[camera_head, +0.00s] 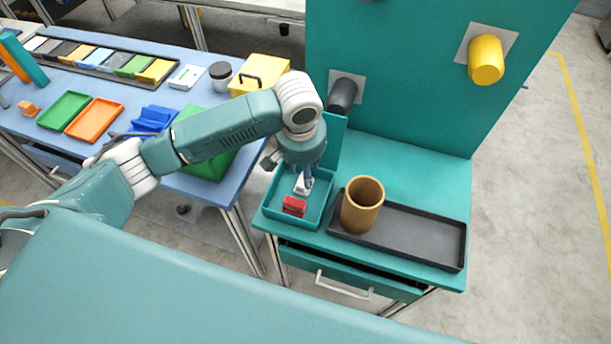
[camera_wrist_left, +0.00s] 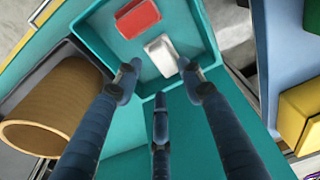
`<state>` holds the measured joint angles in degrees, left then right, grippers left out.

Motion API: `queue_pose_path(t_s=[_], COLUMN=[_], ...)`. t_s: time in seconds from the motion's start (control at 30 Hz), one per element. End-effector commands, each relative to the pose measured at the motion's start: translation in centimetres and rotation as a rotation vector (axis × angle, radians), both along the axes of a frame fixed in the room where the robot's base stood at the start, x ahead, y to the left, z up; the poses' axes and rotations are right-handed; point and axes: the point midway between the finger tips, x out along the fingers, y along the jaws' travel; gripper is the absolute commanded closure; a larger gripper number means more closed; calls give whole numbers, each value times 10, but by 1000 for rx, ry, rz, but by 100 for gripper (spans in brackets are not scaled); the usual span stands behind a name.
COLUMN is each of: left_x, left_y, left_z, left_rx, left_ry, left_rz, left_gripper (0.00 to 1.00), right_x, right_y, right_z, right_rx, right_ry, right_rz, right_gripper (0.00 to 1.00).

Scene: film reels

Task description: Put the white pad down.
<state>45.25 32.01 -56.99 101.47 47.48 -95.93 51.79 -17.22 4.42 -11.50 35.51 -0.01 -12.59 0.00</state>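The white pad (camera_head: 302,187) is in the teal open box (camera_head: 318,213), behind a red block (camera_head: 294,206). In the left wrist view the white pad (camera_wrist_left: 162,55) lies beside the red block (camera_wrist_left: 137,17), inside the box walls. My left gripper (camera_head: 305,174) points down into the box right over the pad. In the wrist view its fingers (camera_wrist_left: 158,78) are spread, with one tip on each side of the pad's near end and a third finger behind. The right tip is very close to the pad; I cannot tell whether it touches. My right gripper is not in view.
A brown cup (camera_head: 362,205) stands in the dark tray (camera_head: 425,236), just right of the box. A teal back panel (camera_head: 420,70) with black and yellow pegs rises behind. A blue table (camera_head: 150,98) with trays and a yellow box (camera_head: 259,74) is at left.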

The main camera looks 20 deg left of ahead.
Motion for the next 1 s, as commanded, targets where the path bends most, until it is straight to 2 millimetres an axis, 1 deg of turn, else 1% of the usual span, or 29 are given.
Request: queue_pose_path(t_s=[0.03, 0.2, 0.3, 0.4, 0.53, 1.0], left_x=[-1, -6, -9, -10, -11, -11], left_y=[0, 0, 0, 0, 0, 0], left_z=[13, 46, 59, 68, 72, 72], left_rx=[-2, -1, -1, 0, 0, 0], left_ry=[-4, -4, -1, -1, 0, 1], left_rz=[-2, -1, 0, 1, 1, 0], left_gripper=[60, 60, 60, 60, 60, 60], right_x=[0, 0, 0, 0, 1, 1], right_y=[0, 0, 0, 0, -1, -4], right_z=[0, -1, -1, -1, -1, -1], right_rx=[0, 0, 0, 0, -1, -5], right_ry=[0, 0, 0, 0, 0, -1], right_rz=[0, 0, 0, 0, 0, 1], right_gripper=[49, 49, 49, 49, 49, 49])
